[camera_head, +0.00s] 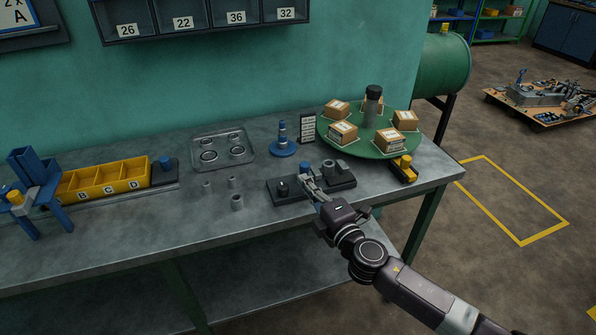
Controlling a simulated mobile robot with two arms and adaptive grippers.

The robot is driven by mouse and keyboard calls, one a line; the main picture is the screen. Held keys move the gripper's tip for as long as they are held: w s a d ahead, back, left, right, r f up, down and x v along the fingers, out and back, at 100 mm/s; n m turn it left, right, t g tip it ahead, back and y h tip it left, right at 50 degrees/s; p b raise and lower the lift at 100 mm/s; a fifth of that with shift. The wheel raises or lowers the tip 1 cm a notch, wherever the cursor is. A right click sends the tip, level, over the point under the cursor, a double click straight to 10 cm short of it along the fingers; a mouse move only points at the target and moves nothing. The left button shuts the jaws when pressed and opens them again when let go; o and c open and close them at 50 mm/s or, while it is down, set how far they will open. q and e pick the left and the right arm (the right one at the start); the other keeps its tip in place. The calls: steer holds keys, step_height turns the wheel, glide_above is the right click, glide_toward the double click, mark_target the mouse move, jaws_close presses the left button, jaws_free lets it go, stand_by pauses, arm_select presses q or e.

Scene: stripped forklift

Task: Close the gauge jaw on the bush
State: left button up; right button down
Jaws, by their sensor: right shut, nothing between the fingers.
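The gauge is a dark flat base (288,199) on the bench near its front edge, with a grey block (338,171) at its right side and a small dark knob at its left. My right gripper (307,182) reaches in from the lower right, with its shut, empty fingers over the middle of the gauge. The fingers hide part of the gauge, so I cannot tell the jaw from the bush there or whether they touch. Several small grey bushes, such as this one (237,203), stand on the bench to the left. My left gripper is not in view.
A green round turntable (367,154) with small boxes stands behind right. The front bench strip (170,235) is clear.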

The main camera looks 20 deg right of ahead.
mark_target(299, 174)
steer(key=shift+w+a, duration=0.2)
steer(key=shift+w, duration=0.9)
steer(key=shift+w+a, duration=0.2)
steer(key=shift+w, duration=0.85)
steer(key=shift+d, duration=0.1)
